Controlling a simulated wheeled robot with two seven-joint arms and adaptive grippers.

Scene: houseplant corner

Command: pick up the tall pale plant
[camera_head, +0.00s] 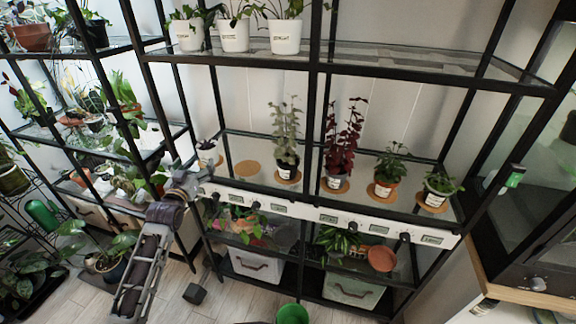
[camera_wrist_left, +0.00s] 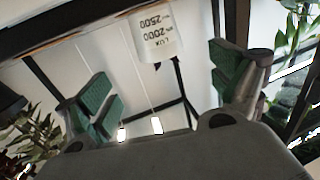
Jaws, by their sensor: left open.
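The tall pale plant (camera_head: 286,122) stands upright in a dark pot with a white label, on a round cork coaster on the middle shelf. In the wrist view, which looks upside down, pale leaves (camera_wrist_left: 35,138) and part of a dark pot show at the left edge, outside the fingers. My left gripper (camera_head: 200,168) is at the shelf's left front, left of the plant and apart from it. Its green-padded fingers (camera_wrist_left: 165,90) are spread, with nothing held. My right gripper is not in view.
A small white labelled pot or tag (camera_head: 207,153) is close by my left gripper. An empty cork coaster (camera_head: 247,168) lies between it and the pale plant. A dark red plant (camera_head: 343,137) stands to the right. Black shelf posts and a white front rail (camera_head: 330,212) border the shelf.

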